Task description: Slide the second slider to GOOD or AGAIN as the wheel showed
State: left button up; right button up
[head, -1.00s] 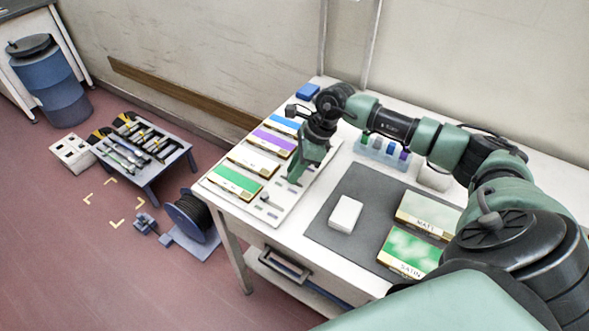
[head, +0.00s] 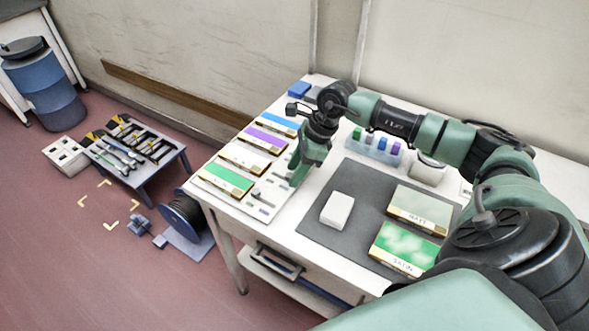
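A white board (head: 284,187) on the white table carries a column of coloured cards: blue (head: 279,124), purple (head: 264,139), white (head: 245,157) and green (head: 226,178). Small grey slider knobs (head: 263,197) lie on the board to the right of the green card. My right gripper (head: 296,181) points down over the board's right side, right of the white and green cards. It hides part of the board, including any slider beneath it. I cannot tell whether its fingers are open or touching a slider. The wheel cannot be made out. My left gripper is out of view.
A dark mat (head: 320,225) holds a white block (head: 337,210), a MATT card (head: 418,210) and a SATIN card (head: 404,247). A rack of small coloured bottles (head: 378,147) stands behind. A cable reel (head: 187,217) and a low tool bench (head: 140,160) stand on the floor at left.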

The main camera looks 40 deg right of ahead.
jog(key=shift+w+d+r, duration=0.1)
jog(key=b+v, duration=0.1)
jog(key=v, duration=0.6)
jog(key=shift+r+b, duration=0.25)
jog(key=shift+b, duration=0.15)
